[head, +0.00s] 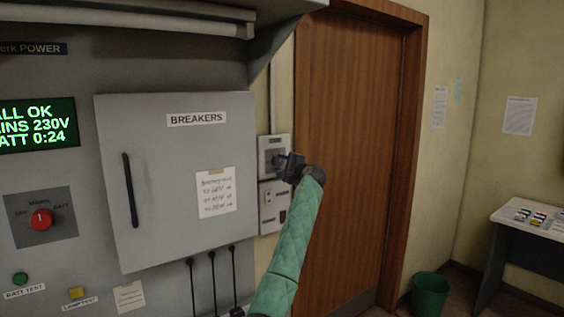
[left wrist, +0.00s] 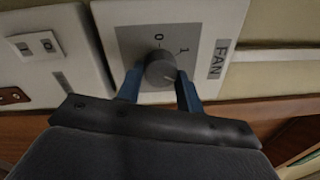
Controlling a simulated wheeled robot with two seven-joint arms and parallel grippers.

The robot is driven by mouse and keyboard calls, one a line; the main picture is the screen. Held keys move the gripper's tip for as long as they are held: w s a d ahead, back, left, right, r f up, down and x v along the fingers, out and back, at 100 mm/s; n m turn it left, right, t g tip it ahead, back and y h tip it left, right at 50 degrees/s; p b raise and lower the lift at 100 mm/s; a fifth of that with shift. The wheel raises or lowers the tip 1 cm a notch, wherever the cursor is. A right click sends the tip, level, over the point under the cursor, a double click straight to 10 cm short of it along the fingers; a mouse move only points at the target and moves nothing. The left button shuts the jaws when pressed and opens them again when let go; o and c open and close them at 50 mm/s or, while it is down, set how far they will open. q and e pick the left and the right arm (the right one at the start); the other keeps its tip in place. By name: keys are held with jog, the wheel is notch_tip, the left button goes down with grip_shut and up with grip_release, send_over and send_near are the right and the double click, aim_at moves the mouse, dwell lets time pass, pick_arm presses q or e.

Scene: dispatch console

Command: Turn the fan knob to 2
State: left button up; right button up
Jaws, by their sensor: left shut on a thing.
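The fan knob (left wrist: 160,68) is a round grey knob on a dark square dial plate. The white fan switch box (left wrist: 215,22) carries a "FAN" label, and the marks 0 and 1 show on its dial. No 2 mark can be made out. In the head view the fan switch box (head: 264,143) is on the wall left of the door. My left gripper (head: 283,163) is at the box, and in the left wrist view its blue fingers (left wrist: 160,84) are shut on the knob, one on each side. I cannot tell where the knob's pointer stands. My right gripper is not in view.
A second switch box (head: 272,218) sits just below the fan box. The grey breaker cabinet (head: 180,215) is close on the left and the wooden door (head: 345,130) on the right. A green bin (head: 430,295) and a table (head: 510,212) stand further right.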

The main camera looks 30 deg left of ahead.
pick_arm(q)
jog(key=shift+r+m, duration=0.1)
jog(key=shift+m, duration=0.3)
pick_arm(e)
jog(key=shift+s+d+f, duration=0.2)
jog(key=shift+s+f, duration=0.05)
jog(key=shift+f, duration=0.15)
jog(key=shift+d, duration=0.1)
pick_arm(q)
jog(key=o, duration=1)
jog(key=shift+w, duration=0.1)
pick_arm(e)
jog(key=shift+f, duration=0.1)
pick_arm(q)
jog(key=shift+d, duration=0.15)
jog(key=shift+s+d+f, duration=0.2)
jog(key=shift+d+f, duration=0.05)
jog(key=shift+b+v, duration=1.6)
jog(key=shift+v, duration=1.85)
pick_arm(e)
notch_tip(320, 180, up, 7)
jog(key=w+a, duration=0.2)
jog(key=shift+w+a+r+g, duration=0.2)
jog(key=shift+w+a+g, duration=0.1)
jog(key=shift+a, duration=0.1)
